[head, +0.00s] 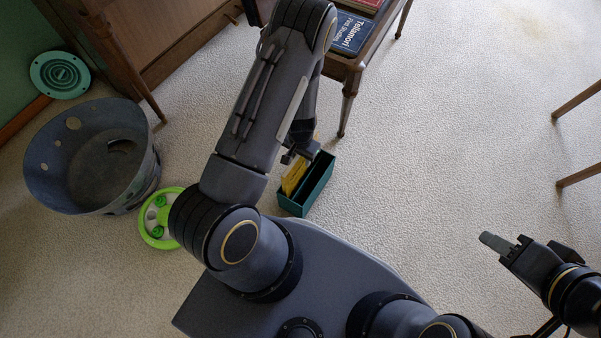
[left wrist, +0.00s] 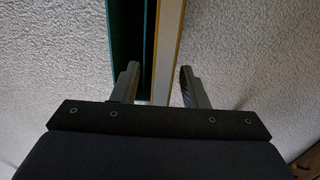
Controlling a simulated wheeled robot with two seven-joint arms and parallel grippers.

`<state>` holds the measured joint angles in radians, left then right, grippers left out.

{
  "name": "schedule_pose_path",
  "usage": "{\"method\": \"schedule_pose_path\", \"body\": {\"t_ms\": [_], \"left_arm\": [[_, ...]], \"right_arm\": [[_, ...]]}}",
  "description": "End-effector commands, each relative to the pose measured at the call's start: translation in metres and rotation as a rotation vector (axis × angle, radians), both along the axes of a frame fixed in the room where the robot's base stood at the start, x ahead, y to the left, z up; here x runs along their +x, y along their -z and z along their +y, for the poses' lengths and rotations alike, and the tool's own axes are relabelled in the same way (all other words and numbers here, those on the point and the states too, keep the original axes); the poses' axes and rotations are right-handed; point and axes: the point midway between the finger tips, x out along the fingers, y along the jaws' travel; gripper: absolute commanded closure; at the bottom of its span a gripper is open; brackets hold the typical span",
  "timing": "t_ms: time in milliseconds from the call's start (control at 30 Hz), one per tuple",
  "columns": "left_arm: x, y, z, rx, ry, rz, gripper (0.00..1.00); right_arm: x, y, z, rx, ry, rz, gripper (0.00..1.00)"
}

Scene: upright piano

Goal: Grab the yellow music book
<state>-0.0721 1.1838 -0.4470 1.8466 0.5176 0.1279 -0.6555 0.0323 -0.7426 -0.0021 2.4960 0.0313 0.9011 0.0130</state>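The yellow music book (head: 295,178) stands in a dark green box (head: 320,184) on the carpet, partly hidden by my left arm. My left gripper (head: 303,150) is at the book's upper end in the head view. In the left wrist view, the book (left wrist: 168,45) shows as a pale strip with a yellow edge, beside the teal box wall (left wrist: 125,40). My left gripper (left wrist: 158,80) is open there, one finger on each side of the book, with gaps visible. My right gripper (head: 497,243) is empty over the carpet at the right; its finger gap is unclear.
A wooden bench (head: 345,66) bears a blue book (head: 350,34) and a red one. A grey bin (head: 75,185) and a green-white ring toy (head: 155,228) are at the left. Wooden legs (head: 580,100) stand at the right edge. The carpet between is clear.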

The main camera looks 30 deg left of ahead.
Motion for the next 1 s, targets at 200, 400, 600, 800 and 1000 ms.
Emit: {"method": "schedule_pose_path", "body": {"t_ms": [200, 400, 600, 800, 1000], "left_arm": [[0.000, 0.026, 0.000, -0.001, -0.001, 0.000, 0.60], [0.000, 0.025, 0.000, -0.001, 0.000, 0.000, 0.63], [0.000, 0.025, 0.000, -0.001, 0.000, 0.001, 0.89], [0.000, 0.025, 0.000, -0.001, 0.000, 0.001, 1.00], [0.000, 0.024, 0.000, -0.001, 0.000, 0.000, 1.00]], "right_arm": [[0.000, 0.014, 0.000, 0.000, 0.000, 0.000, 0.60], [0.000, 0.013, 0.000, 0.000, 0.000, 0.000, 0.60], [0.000, 0.013, 0.000, 0.000, 0.000, 0.000, 0.60], [0.000, 0.013, 0.000, 0.000, 0.000, 0.000, 0.60], [0.000, 0.013, 0.000, 0.000, 0.000, 0.000, 0.60]]}}
